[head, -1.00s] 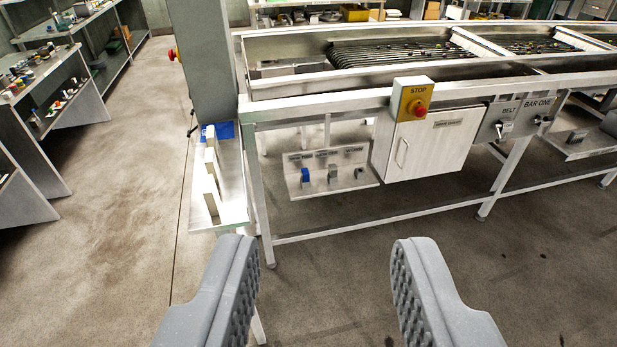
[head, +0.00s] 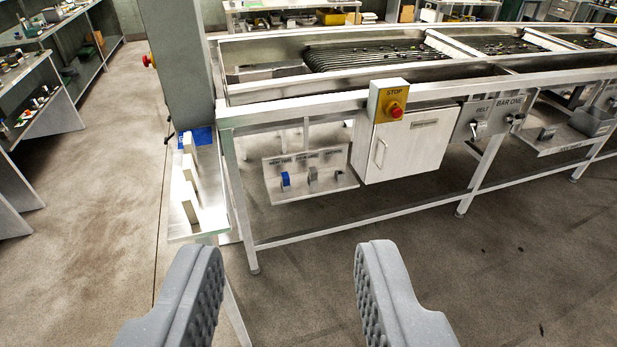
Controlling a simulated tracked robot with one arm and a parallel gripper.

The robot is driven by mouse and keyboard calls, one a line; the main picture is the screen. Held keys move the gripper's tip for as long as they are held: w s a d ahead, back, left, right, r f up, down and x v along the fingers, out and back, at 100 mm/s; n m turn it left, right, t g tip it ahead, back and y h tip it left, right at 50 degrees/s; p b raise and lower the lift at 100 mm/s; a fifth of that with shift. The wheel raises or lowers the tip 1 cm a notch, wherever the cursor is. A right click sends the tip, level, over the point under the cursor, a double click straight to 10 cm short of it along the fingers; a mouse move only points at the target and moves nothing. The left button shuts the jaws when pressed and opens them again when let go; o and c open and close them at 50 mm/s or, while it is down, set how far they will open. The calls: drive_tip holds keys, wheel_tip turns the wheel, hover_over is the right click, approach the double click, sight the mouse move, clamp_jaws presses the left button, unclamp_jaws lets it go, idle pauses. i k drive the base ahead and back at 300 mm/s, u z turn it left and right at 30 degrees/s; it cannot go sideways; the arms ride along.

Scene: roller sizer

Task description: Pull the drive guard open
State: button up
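The drive guard appears to be the white box door (head: 407,146) on the front of the roller sizer, below its top rail. It looks closed. A small label sits near its top, too blurred to read surely. Its upright bar handle (head: 380,153) is at the door's left side. My gripper (head: 288,285) is open and empty in the lower part of the head view, with its two grey ridged fingers wide apart. Nothing hides the handle.
A yellow stop box with a red button (head: 389,100) juts out above the door's upper left. A panel with several switches (head: 310,174) hangs to its left. BELT and BAR ONE switches (head: 490,118) are to the right. A machine leg (head: 238,200) stands left; floor in front is clear.

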sight(418, 144)
drive_tip(key=z, duration=0.7)
drive_tip(key=i, duration=1)
drive_tip(key=z, duration=0.55)
drive_tip(key=i, duration=1.2)
drive_tip(key=u, duration=0.9)
drive_tip(key=i, duration=0.45)
drive_tip(key=u, duration=0.25)
